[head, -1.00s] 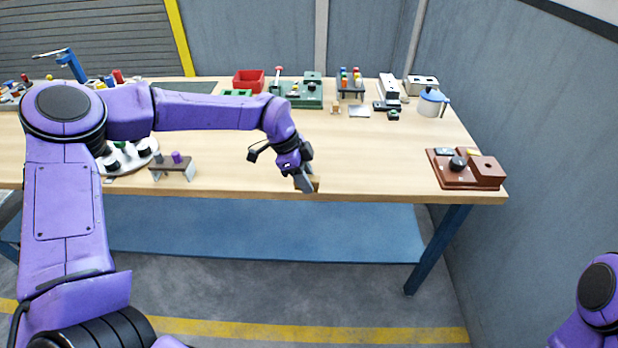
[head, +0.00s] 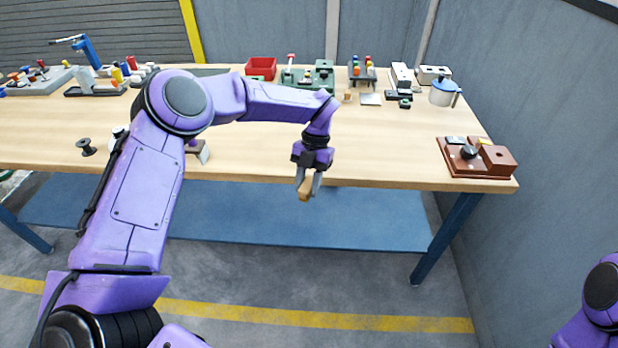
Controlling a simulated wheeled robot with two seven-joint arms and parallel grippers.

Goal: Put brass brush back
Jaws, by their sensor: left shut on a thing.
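My left gripper (head: 310,186) points down at the front edge of the wooden table, near the middle of the head view. It is shut on a small tan-brown block-like piece (head: 304,189), which looks like the brass brush's wooden part. Bristles cannot be made out. The piece appears at or just in front of the table's edge. A brown-red holder (head: 499,158) with a black knob and a hole in its raised block sits at the table's right end, well to the right of my left gripper. My right gripper is out of view; only part of my right arm shows at lower right.
The table (head: 390,150) is clear between my left gripper and the brown-red holder. A blue-lidded pot (head: 443,93), a red bin (head: 261,67), a green fixture (head: 310,77) and a rack of coloured pieces (head: 361,70) stand along the back. A black spool (head: 86,147) stands at left.

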